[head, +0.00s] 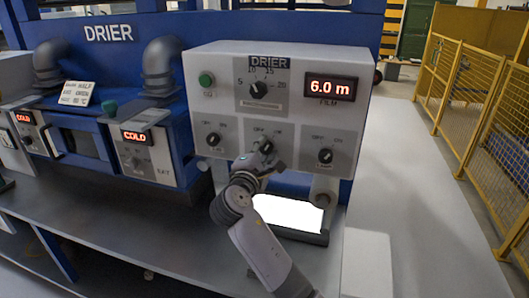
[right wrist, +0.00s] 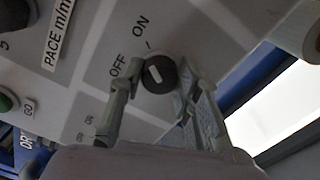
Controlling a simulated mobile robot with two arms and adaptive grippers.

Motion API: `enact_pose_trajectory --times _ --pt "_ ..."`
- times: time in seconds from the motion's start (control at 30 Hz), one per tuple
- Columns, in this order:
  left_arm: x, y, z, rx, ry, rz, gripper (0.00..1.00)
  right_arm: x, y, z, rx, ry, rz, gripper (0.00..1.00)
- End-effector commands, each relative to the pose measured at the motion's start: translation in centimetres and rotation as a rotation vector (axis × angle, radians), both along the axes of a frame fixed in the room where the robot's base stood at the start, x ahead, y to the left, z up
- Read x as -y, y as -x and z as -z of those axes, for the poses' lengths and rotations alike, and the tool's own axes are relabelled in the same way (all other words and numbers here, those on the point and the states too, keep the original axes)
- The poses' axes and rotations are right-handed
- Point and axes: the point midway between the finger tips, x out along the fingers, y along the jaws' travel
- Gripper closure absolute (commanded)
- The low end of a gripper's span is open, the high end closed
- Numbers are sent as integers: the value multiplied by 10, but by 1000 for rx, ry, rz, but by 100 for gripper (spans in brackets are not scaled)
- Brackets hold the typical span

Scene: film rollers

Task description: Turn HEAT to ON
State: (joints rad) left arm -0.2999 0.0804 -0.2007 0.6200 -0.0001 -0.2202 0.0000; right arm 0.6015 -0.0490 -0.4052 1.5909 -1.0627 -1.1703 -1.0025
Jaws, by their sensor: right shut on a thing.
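The middle OFF/ON knob sits on the lower row of the grey DRIER panel (head: 215,75). In the right wrist view this black knob (right wrist: 158,74) has a white mark slanting up-left, towards the space between OFF and ON. Its name label is hidden, so I cannot read whether it says HEAT. My right gripper (head: 264,150) is at the knob; in the right wrist view its two fingers (right wrist: 158,85) are closed on the knob from both sides. Other OFF/ON knobs are at left (head: 213,139) and right (head: 325,155). My left gripper is not in view.
A dial (head: 263,89), a green button (head: 206,79) and a red 6.0 m display (head: 331,88) are higher on the panel. A bright white tray (head: 287,213) lies below it. Yellow fencing (head: 470,110) stands at the right, beyond clear floor.

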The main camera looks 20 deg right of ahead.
Motion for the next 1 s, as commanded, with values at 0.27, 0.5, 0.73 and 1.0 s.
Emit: enact_pose_trajectory --times 0.27,0.5,0.73,1.0 --pt "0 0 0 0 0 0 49 0 0 2 -2 -4 0 97" --pt "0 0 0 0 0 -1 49 0 0 1 -2 -3 0 56" --pt "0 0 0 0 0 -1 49 0 0 1 -1 -2 0 49" --pt "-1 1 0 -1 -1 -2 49 -4 5 1 -1 -1 -2 49"
